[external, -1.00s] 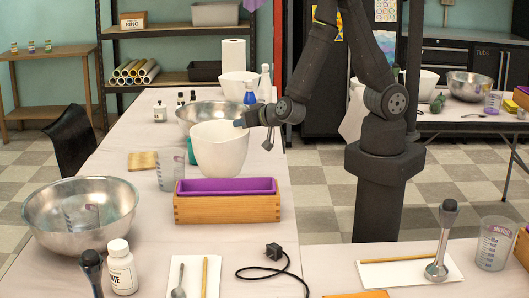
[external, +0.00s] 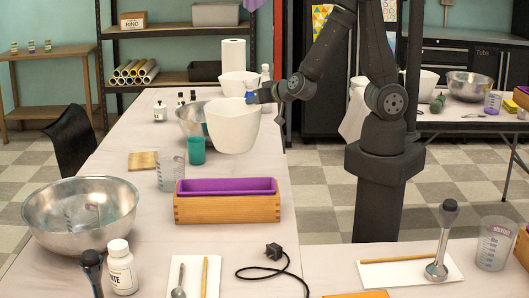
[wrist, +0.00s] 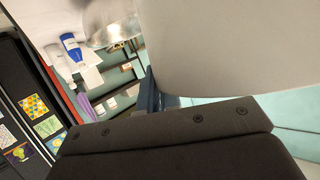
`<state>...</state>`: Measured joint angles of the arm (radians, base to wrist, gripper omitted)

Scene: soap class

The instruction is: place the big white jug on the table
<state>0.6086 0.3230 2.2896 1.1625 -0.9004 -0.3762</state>
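The big white jug (external: 233,127) hangs above the table (external: 150,238) in the external view, behind the wooden mold box and clear of the table top. My gripper (external: 251,97) is at the jug's upper right edge and appears shut on it. In the wrist view the jug (wrist: 235,45) fills the upper right as a large pale surface. A blue finger (wrist: 150,95) shows against its edge; the other finger is hidden.
A wooden box with purple liner (external: 227,207) stands in front of the jug. A teal cup (external: 196,151), a clear beaker (external: 171,171) and a steel bowl (external: 193,122) are near its left. A large steel bowl (external: 45,222) stands front left.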

